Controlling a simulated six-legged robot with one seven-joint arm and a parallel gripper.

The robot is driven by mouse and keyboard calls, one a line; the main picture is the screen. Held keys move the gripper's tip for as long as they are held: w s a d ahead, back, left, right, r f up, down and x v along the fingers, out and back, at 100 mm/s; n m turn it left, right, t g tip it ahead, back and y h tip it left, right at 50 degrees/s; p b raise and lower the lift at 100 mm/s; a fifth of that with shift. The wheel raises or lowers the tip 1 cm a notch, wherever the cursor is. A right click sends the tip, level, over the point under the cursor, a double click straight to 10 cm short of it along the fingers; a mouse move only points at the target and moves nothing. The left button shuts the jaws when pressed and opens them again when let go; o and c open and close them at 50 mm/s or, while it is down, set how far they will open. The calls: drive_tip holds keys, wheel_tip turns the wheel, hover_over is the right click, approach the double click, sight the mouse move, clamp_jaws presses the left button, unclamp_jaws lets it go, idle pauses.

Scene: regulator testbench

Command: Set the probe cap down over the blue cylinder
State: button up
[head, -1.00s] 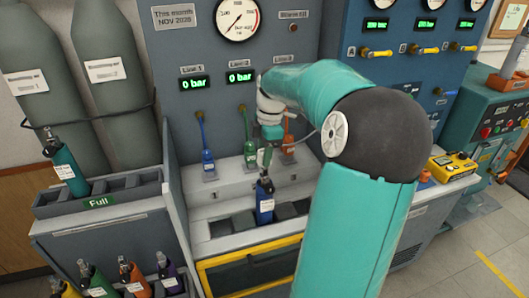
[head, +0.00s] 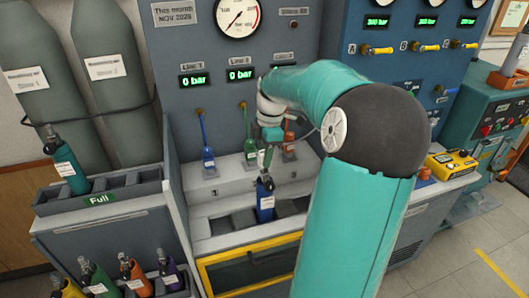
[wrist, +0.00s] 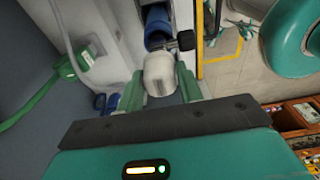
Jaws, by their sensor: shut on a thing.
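The blue cylinder (head: 264,205) stands upright in a slot at the front of the bench, with a dark valve on top. In the wrist view the blue cylinder (wrist: 157,22) lies just past my fingertips, with its black knob (wrist: 186,40) beside the pale piece. My gripper (head: 267,148) points down above the cylinder's valve. In the wrist view its green fingers are shut on a pale, rounded piece (wrist: 160,70), seemingly the probe cap. It overlaps the valve in that view; I cannot tell whether they touch.
Blue (head: 207,158), green (head: 249,150) and orange (head: 289,148) hosed probes stand on the bench behind the cylinder. A rack marked Full (head: 98,199) holds a teal cylinder (head: 67,170) at left. Several coloured cylinders sit below it. Gauge panels rise behind.

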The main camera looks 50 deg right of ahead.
drive_tip(key=shift+f, duration=1.2)
idle(0.5)
drive_tip(key=o, duration=1.1)
wheel_tip(320, 180, up, 14)
drive_tip(key=d, duration=0.1)
drive_tip(key=shift+s+d, duration=0.2)
drive_tip(key=shift+s, duration=0.2)
drive_tip(key=shift+f, duration=0.15)
